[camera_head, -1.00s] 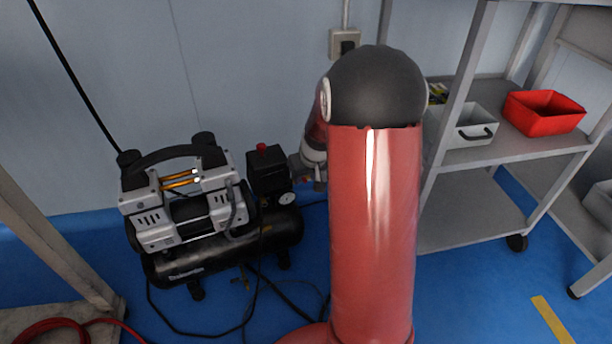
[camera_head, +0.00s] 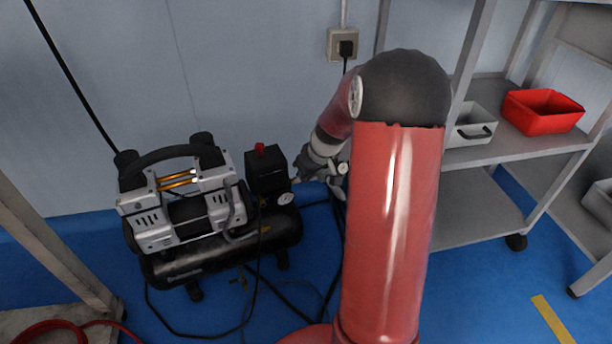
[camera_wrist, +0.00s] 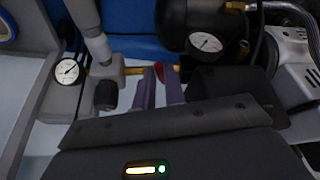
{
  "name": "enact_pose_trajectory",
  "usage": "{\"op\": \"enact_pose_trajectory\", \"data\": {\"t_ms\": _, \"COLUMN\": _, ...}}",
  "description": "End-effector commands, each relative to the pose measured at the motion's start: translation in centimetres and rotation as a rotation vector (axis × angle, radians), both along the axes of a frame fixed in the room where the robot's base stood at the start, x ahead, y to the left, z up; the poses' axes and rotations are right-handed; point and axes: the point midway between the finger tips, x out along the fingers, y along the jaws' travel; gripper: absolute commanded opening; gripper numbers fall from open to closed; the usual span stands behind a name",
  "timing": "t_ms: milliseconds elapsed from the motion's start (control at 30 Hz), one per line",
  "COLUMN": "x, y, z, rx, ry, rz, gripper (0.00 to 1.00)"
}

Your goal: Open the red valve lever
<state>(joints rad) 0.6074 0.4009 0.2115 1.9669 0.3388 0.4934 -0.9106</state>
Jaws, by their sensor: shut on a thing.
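In the wrist view the red valve lever (camera_wrist: 159,71) shows as a small red piece at the tips of my gripper (camera_wrist: 162,82). The two purple-grey fingers are close together, shut on the lever, and hide most of it. A brass fitting (camera_wrist: 135,71) lies just left of the fingers. In the head view my gripper (camera_head: 312,177) is low, just right of the black and silver air compressor (camera_head: 185,215). The lever cannot be made out there.
A pressure gauge (camera_wrist: 67,71) is left of the fingers and the compressor's gauge (camera_wrist: 205,42) is to the right. A red knob (camera_head: 259,148) tops the compressor's black box. A grey shelf (camera_head: 500,150) with a red bin (camera_head: 541,111) stands right. Cables cross the blue floor (camera_head: 475,290).

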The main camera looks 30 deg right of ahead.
Motion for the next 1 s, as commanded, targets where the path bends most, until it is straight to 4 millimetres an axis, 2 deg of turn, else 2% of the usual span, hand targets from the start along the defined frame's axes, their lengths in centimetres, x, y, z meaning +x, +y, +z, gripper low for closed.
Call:
{"op": "enact_pose_trajectory", "data": {"t_ms": 500, "x": 1.1, "y": -2.2, "z": 0.1, "rx": 0.001, "ry": -0.002, "rz": 0.49, "gripper": 0.0}}
{"op": "enact_pose_trajectory", "data": {"t_ms": 1000, "x": 2.9, "y": -3.3, "z": 0.3, "rx": 0.001, "ry": -0.002, "rz": 0.958, "gripper": 0.0}}
